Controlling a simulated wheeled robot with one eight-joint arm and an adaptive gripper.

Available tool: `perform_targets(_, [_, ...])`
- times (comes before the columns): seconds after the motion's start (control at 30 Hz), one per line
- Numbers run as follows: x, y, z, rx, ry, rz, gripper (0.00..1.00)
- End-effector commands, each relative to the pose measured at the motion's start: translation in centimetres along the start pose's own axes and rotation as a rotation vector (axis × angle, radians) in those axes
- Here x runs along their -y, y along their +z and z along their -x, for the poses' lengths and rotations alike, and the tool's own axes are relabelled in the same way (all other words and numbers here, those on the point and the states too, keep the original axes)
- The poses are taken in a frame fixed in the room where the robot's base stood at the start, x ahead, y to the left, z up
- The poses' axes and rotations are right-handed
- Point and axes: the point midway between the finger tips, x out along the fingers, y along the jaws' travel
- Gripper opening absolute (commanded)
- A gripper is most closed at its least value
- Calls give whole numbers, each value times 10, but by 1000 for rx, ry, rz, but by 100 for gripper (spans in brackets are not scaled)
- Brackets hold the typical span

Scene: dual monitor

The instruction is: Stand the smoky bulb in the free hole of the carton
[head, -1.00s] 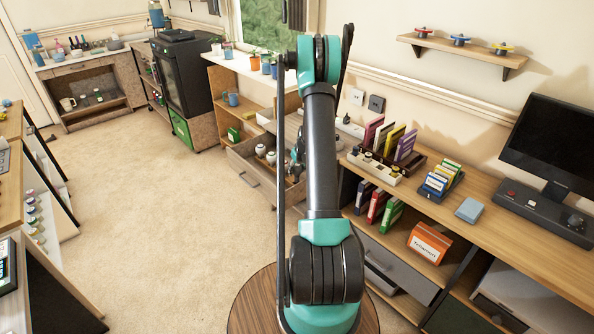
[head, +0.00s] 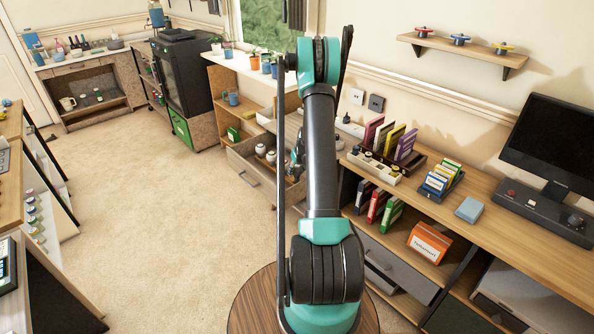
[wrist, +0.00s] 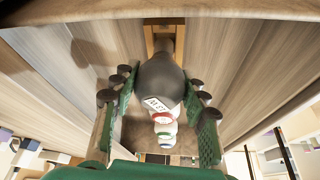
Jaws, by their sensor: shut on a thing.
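The smoky bulb (wrist: 160,75) is dark grey and rounded, and fills the middle of the wrist view. My gripper (wrist: 160,108) has green pads on both sides of the bulb and is shut on it. A white label (wrist: 157,105) with dark print shows at the bulb's lower side. The bulb's far end points to the top of the picture, towards a brown wooden piece (wrist: 163,30). I cannot make out the carton or its free hole for certain. In the head view my arm hides most of the gripper and the bulb.
Light wooden walls (wrist: 240,70) stand close on both sides of the gripper. White round items with coloured rings (wrist: 163,128) lie beyond the bulb. In the head view an open drawer (head: 250,168) holds white round items (head: 266,154). The carpet (head: 170,220) left of my arm is clear.

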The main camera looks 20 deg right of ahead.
Motion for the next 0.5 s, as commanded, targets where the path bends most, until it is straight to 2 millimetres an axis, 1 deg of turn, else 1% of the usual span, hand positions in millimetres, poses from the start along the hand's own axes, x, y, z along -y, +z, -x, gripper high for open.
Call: perform_targets(0.5, [0,4,-11,0,0,0,20])
